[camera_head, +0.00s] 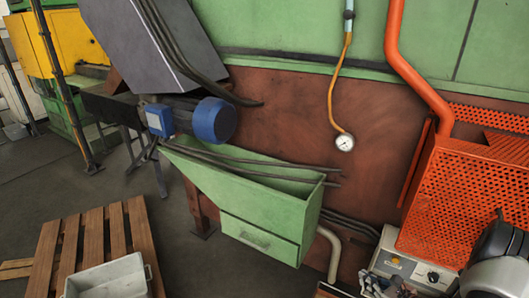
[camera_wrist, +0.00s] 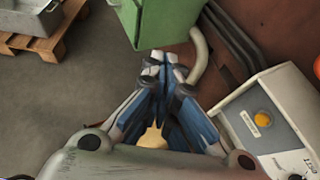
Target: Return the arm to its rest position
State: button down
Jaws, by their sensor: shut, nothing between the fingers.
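My gripper (camera_wrist: 163,60) is in the lower middle of the wrist view, with its blue and grey fingers drawn together at the tips and nothing held. In the head view, my gripper (camera_head: 372,284) shows small at the bottom edge, in front of the white control box (camera_head: 410,272). Dark and light parts of my arm fill the bottom right corner of the head view. The gripper's lower part is cut off or hidden there. In the wrist view the fingertips appear just below the green bin (camera_wrist: 165,22); I cannot tell the gap.
The control box (camera_wrist: 270,120) with a yellow button is right of my gripper. An orange perforated guard (camera_head: 465,195) stands behind it. The green bin (camera_head: 262,210) is left of it in the head view. A grey crate (camera_head: 108,280) sits on a wooden pallet (camera_head: 90,240). Floor between is clear.

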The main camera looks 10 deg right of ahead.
jog(key=s+a+r+n+g+y, duration=0.2)
jog(key=a+r+n+g+y, duration=0.35)
jog(key=a+r+n, duration=1.3)
jog(key=s+a+r+n+g+h, duration=0.1)
jog(key=s+a+r+n+h, duration=0.3)
jog(key=s+r+n, duration=0.3)
jog(key=s+a+r+n+g+h, duration=0.1)
jog(key=s+a+r+n+h, duration=0.3)
jog(key=s+r, duration=0.4)
jog(key=s+n+h, duration=0.1)
jog(key=s+n, duration=0.1)
jog(key=s, duration=0.3)
jog(key=shift+s+a+n, duration=0.25)
jog(key=shift+a+n, duration=0.1)
jog(key=shift+a, duration=0.05)
jog(key=shift+h, duration=0.25)
